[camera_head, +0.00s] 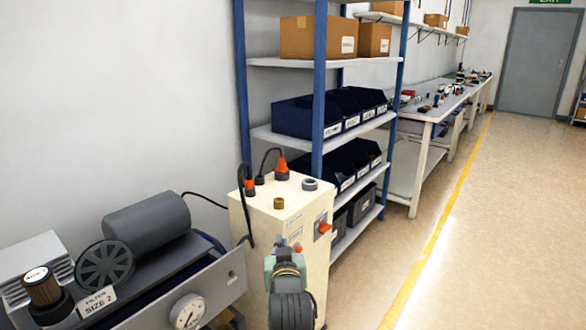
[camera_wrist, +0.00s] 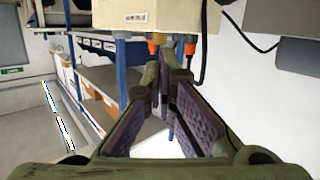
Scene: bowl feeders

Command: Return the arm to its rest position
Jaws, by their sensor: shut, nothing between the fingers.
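My gripper (camera_head: 284,262) shows at the bottom middle of the head view, in front of the cream cabinet (camera_head: 251,215); my dark arm is below it. In the wrist view my gripper (camera_wrist: 166,78) has its green fingers with purple pads brought together, and nothing is held between them. The wrist picture is upside down, with the cabinet (camera_wrist: 145,14) at the top and its orange-tipped connectors pointing downward. The gap between my gripper and the cabinet is hard to judge.
A machine with a motor (camera_head: 147,228), a gauge (camera_head: 187,311) and a filter (camera_head: 43,288) stands at left. A blue-post shelf (camera_head: 282,62) with bins and boxes is behind the cabinet. A long workbench (camera_head: 430,108) runs back. The floor (camera_head: 500,220) at right is clear.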

